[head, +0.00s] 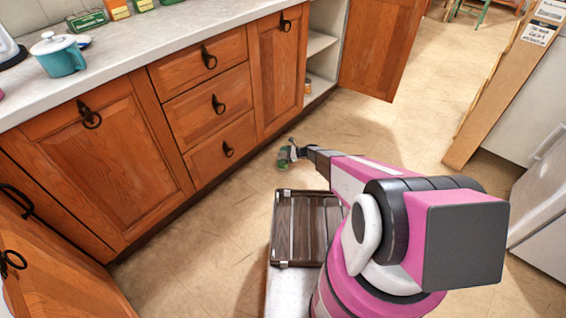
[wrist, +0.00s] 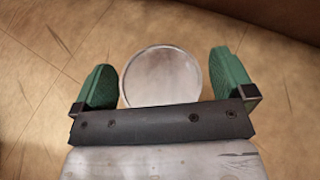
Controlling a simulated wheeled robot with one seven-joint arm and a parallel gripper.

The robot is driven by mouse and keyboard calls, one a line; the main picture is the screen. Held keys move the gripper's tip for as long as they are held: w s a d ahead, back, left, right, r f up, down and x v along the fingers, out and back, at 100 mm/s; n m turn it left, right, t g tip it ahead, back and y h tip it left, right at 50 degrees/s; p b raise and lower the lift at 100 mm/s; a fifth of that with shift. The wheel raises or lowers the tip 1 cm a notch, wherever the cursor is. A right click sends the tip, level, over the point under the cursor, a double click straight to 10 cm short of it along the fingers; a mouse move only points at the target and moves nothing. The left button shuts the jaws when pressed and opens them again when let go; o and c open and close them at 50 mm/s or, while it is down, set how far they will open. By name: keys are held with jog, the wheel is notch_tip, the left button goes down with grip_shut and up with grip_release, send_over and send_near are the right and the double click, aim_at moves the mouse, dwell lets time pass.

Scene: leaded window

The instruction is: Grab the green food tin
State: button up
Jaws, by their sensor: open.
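My gripper (wrist: 170,85) is low over the floor, its two green fingers apart. A round tin (wrist: 162,75) with a pale metallic top sits between the fingers in the wrist view, seen from above. It nearly spans the gap, with a small space at the right finger; I cannot tell whether the left finger touches it. Its side is hidden, so its colour does not show there. In the head view my gripper (head: 290,154) is near the floor in front of the drawers; green shows there, but I cannot separate tin from fingers.
Wooden drawers (head: 215,107) and cupboards line the left, under a pale counter (head: 140,45) with a teal lidded pot (head: 60,57) and several boxes. A cupboard door (head: 382,45) stands open at the back. The floor (head: 385,135) right of my gripper is clear.

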jog(key=c, duration=1.2)
jog(key=shift+r, duration=0.1)
